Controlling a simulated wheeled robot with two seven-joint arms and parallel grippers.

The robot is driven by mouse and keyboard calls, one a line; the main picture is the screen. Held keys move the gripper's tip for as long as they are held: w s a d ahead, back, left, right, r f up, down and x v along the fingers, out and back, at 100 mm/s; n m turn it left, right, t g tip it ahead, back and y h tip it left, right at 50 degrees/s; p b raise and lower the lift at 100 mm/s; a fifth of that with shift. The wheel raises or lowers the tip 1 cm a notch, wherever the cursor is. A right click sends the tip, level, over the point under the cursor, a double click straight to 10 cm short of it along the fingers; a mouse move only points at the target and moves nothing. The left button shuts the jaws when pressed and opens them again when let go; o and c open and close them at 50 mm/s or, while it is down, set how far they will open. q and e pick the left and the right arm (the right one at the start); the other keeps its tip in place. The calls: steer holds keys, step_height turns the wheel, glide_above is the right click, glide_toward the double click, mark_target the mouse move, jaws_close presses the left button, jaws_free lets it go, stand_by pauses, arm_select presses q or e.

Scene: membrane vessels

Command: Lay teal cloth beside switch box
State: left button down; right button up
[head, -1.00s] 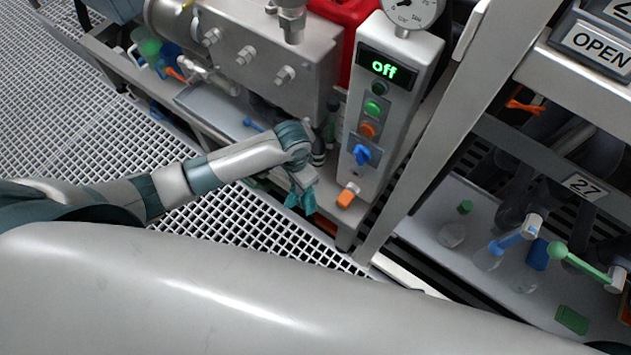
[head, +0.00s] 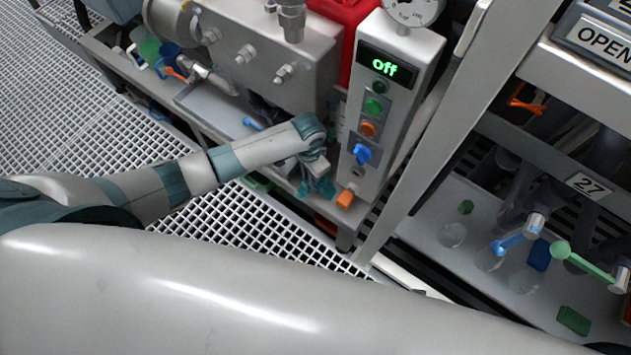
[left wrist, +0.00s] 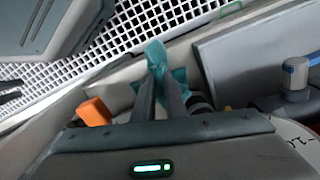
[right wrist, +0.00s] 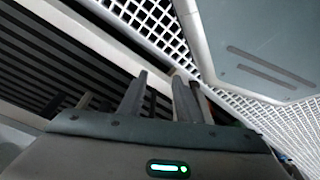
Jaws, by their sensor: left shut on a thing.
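The teal cloth (head: 321,189) hangs bunched from my left gripper (head: 316,176), low beside the left side of the switch box, over the bench edge. In the left wrist view the cloth (left wrist: 157,55) sits between and beyond the two fingers (left wrist: 160,85). The left gripper is shut on it. The switch box (head: 402,88) is a tall pale grey box with a green "off" display, green and orange buttons and a blue knob. My right gripper (right wrist: 158,98) shows only in the right wrist view, its fingers apart with nothing between them.
An orange block-like part (head: 346,198) sticks out at the foot of the switch box. A metal vessel block (head: 262,55) stands behind my left arm. A slanting grey post (head: 440,130) stands right of the box. Grating floor (head: 255,222) lies in front.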

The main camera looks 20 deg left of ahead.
arm_select(q)
steer(key=c, duration=1.1)
jaws_free()
steer(key=shift+r+p, duration=1)
steer(key=shift+r, duration=7.7)
arm_select(e)
steer(key=shift+s+d+f, duration=0.1)
steer(key=shift+f, duration=1.4)
